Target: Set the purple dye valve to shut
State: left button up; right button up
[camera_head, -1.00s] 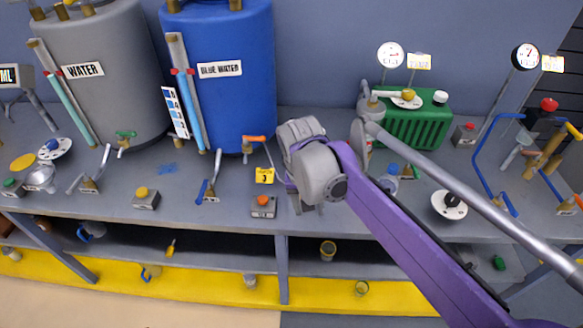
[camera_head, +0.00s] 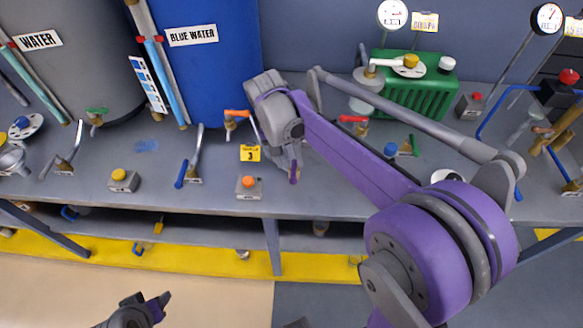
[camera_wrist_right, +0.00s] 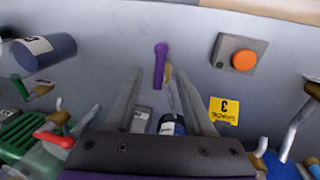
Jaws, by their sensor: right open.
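The purple dye valve shows its purple lever (camera_wrist_right: 161,62) in the right wrist view, pointing up the picture, away from the bottle side. A brass part sits at the lever's lower end. In the head view the lever's end (camera_head: 293,174) peeks out below my right gripper (camera_head: 284,156), which hides the rest. In the wrist view my right gripper (camera_wrist_right: 165,103) is open, its two fingers apart on either side of the valve's lower part; contact cannot be told. My left gripper (camera_head: 148,308) shows at the bottom left of the head view, away from the bench, its jaws unclear.
A grey box with an orange button (camera_head: 249,183) and a yellow number 3 tag (camera_head: 250,153) are close by. A red-handled valve (camera_head: 353,119) and a green ribbed unit (camera_head: 428,82) stand to the right. The blue water tank (camera_head: 213,70) is behind.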

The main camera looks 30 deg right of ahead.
aim_at(293, 172)
jog(key=shift+s+d+f, duration=0.1)
jog(key=shift+d+f, duration=0.1)
jog(key=shift+f, duration=0.9)
jog(key=shift+s+d+f, duration=0.1)
jog(key=shift+d+f, duration=0.1)
jog(key=shift+f, duration=0.9)
jog(key=shift+c, duration=0.2)
grip_shut()
